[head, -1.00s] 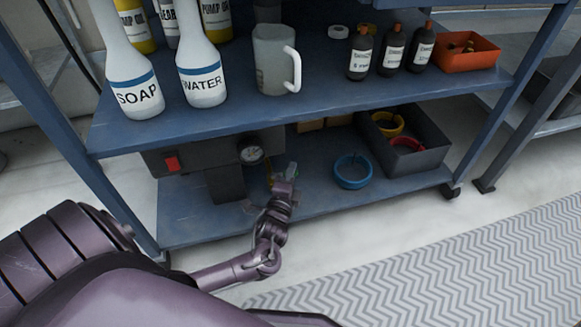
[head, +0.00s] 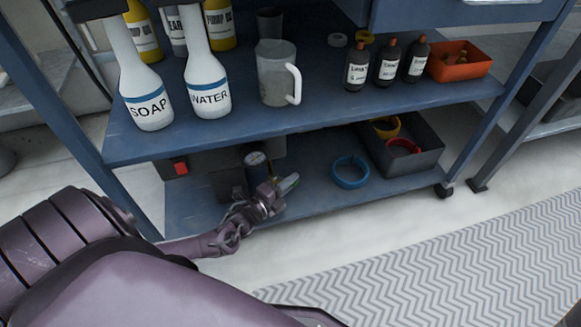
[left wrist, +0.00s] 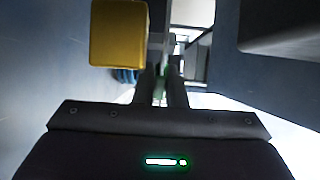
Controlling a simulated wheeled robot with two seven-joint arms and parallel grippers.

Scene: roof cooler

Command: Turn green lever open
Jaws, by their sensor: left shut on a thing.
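The green lever (head: 288,184) shows as a small pale green piece low on the cart, just right of and below the round gauge (head: 255,158). My left gripper (head: 272,192) is at the lever, above the lower shelf, and is shut on it. Its fingers hide part of the lever. In the left wrist view, the two dark fingers (left wrist: 160,88) are close together with a thin pale green strip between them. My right gripper is not in view.
A dark unit with a red switch (head: 181,168) hangs under the middle shelf. A blue ring (head: 350,172) and a dark bin (head: 430,158) are on the lower shelf (head: 315,203). Bottles and a jug (head: 275,80) stand above. A yellow block (left wrist: 118,34) is close in the wrist view.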

